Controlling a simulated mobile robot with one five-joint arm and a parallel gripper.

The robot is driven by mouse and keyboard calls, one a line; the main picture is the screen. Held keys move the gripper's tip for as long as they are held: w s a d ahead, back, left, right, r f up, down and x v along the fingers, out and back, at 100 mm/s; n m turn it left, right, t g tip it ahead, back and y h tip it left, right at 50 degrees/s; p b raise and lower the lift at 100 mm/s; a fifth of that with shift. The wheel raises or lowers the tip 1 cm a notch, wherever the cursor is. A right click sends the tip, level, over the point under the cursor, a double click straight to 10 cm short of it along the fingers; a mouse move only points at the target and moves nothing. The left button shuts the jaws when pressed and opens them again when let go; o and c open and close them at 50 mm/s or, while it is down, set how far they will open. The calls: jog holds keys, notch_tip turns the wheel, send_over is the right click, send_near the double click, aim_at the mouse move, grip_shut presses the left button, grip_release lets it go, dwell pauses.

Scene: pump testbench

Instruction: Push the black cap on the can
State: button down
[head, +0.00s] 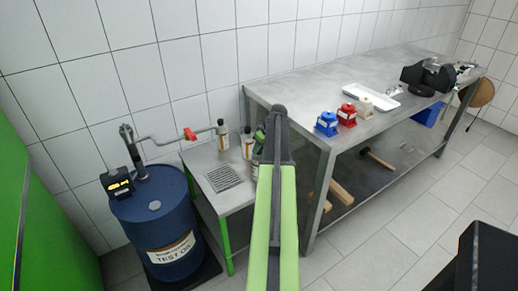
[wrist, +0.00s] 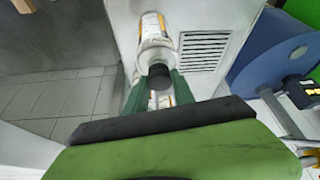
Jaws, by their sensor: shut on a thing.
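In the wrist view, the two green fingers of my gripper (wrist: 160,80) are shut on the black cap (wrist: 159,72), one on each side. The cap is at the neck end of a white can (wrist: 155,32) with an orange-marked label. I cannot tell whether the cap is fully seated or just touching the mouth. In the head view, my arm hides the cap and most of the gripper, near the small bottles on the low metal table.
Another labelled container (wrist: 162,100) shows between my fingers. The low table (head: 205,160) has a drain grille (head: 222,178). A blue oil drum (head: 160,225) stands at left. A bottle (head: 222,137) is near a red-handled pipe (head: 190,134). The long workbench (head: 300,90) is at right.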

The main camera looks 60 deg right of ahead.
jog(key=shift+f, duration=0.15)
jog(key=shift+c, duration=0.4)
grip_release()
dwell(0.4)
dwell(0.3)
jog(key=shift+r+p, duration=1.25)
jog(key=shift+r, duration=0.1)
notch_tip(320, 180, up, 4)
jog(key=p, duration=0.4)
jog(key=shift+r, duration=0.25)
jog(key=shift+f, duration=0.1)
dwell(0.4)
